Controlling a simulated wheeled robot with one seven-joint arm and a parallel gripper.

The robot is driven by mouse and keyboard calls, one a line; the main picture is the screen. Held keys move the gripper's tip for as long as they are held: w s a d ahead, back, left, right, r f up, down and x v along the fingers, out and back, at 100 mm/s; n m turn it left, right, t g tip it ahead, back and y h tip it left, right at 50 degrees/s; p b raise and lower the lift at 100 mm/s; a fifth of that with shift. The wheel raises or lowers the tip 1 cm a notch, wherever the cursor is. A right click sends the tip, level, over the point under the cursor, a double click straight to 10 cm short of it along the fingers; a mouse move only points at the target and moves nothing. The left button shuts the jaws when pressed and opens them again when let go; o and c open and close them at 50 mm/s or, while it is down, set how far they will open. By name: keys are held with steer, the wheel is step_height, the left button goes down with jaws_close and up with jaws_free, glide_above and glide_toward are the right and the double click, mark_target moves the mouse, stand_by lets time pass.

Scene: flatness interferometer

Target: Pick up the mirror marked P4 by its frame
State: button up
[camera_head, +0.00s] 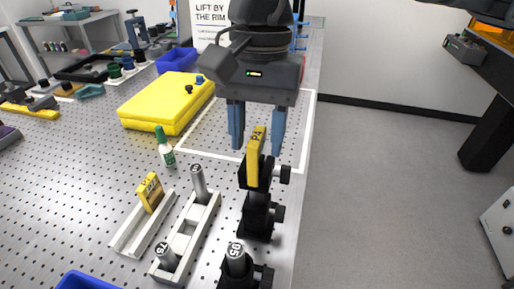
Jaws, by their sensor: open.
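A yellow-framed plate (253,166) with a tag that looks like P4 stands upright in a black adjustable mount (259,212) near the right edge of the table. My gripper (256,142) is above the table, open, with its two blue fingers pointing down. In the picture the plate's tagged top shows between the fingertips, and the fingers do not visibly touch it. How far the fingers are behind or over the plate is hard to tell. A second yellow tagged plate (151,192) stands in a pale slotted rack (138,232) to the left; its tag is too small to read surely.
A pale rack (187,237) holds dark cylinders, one marked 75. Another cylinder marked 95 (236,259) stands in a black mount in front. A green-capped bottle (164,148), a yellow case (165,104) and blue bins stand around. A white outlined area (200,137) is largely bare.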

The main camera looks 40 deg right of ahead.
steer(key=shift+f, duration=0.35)
steer(key=shift+c, duration=0.3)
jaws_close()
